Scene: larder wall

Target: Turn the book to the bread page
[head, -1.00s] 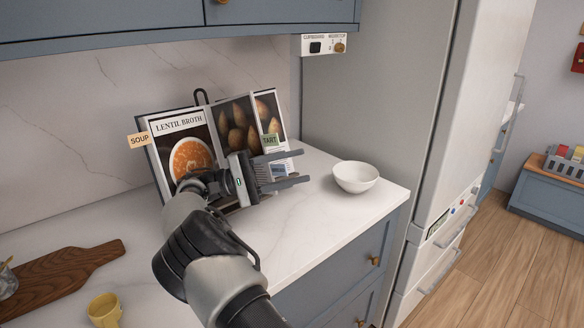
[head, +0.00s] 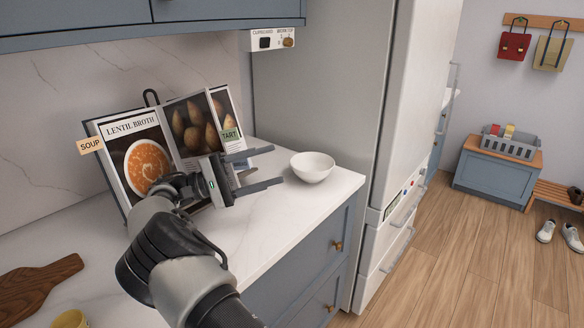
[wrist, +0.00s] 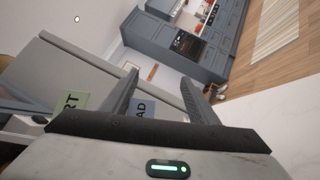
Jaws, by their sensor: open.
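The open recipe book (head: 112,152) leans on a stand on the counter. Its left page reads LENTIL BROTH over an orange soup photo, with a SOUP tab (head: 90,146) at its left edge. Its right side shows brown food photos and a green TART tab (head: 231,134). My gripper (head: 278,165) is open and empty in front of the book's lower right, fingers pointing right. In the wrist view, a blue tab ending in AD (wrist: 144,110) shows between the finger bases of my gripper (wrist: 160,78). The green tab's RT (wrist: 71,102) is left of the fingers. My gripper hides the lower right page.
A white bowl (head: 312,168) stands on the counter right of my fingertips. A wooden board (head: 40,285) and a yellow cup (head: 70,319) are at the front left. A tall grey panel and fridge (head: 405,110) bound the counter's right. Wall cupboards hang above.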

